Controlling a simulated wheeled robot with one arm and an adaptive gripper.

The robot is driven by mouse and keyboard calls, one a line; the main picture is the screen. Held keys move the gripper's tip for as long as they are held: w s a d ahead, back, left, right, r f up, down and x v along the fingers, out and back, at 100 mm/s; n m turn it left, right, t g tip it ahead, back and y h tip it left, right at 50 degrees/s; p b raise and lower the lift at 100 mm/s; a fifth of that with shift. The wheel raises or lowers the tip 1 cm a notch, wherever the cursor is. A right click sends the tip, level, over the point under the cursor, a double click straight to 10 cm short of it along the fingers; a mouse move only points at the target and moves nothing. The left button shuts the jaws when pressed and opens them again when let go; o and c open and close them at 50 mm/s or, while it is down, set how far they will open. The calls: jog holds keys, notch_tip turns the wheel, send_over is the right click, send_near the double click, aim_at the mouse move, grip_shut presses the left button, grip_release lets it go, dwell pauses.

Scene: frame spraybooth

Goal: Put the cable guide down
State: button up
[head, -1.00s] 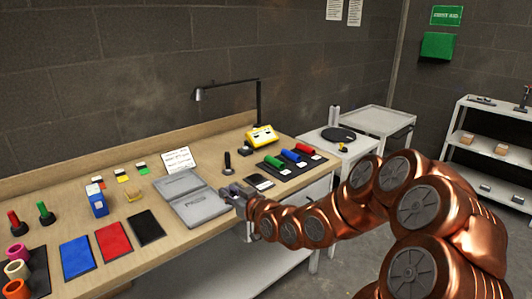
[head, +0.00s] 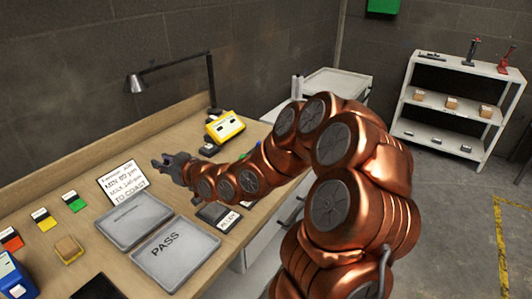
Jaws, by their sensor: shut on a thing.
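My gripper (head: 163,162) is in the head view at the left end of my copper arm, above the wooden bench. It is shut on the cable guide, which is small and dark here and hard to tell from the fingers. The gripper appears beyond the two grey trays and right of the white note card. The near tray (head: 175,255) is marked PASS; the other tray (head: 135,218) has lettering too small to read. Both trays look empty. Whether the held piece touches anything cannot be told.
A written card (head: 118,190) leans on the bench (head: 62,215) left of the gripper. A yellow device (head: 225,127) and a lamp (head: 138,83) stand behind. Coloured blocks and a blue box (head: 14,275) are at left. A shelf (head: 459,93) stands far right.

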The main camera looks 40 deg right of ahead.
jog(key=s+d+f+m+h+b, duration=0.1)
jog(key=s+d+b, duration=0.15)
jog(key=d, duration=0.45)
jog(key=s+d+f+m+h+b, duration=0.1)
jog(key=s+d+f, duration=0.15)
jog(key=d, duration=0.35)
jog(key=s+d+h+b, duration=0.1)
jog(key=s+d, duration=0.2)
jog(key=d, duration=0.4)
jog(key=s+d+f+m+h+b, duration=0.2)
jog(key=s+d+f+h+b, duration=0.3)
jog(key=s+d, duration=0.8)
jog(key=w+d+p, duration=0.1)
jog(key=w, duration=0.3)
jog(key=w+d+f+y+p, duration=0.1)
jog(key=w, duration=0.4)
jog(key=w+d+f+y+p, duration=0.1)
jog(key=w, duration=0.4)
jog(key=shift+w+d+f+t+p, duration=0.1)
jog(key=shift+d+f+t+p, duration=0.15)
jog(key=shift+d+t+p, duration=0.1)
jog(key=shift+f, duration=1.75)
jog(key=shift+f, duration=0.15)
jog(key=o, duration=0.5)
jog(key=shift+c, duration=0.2)
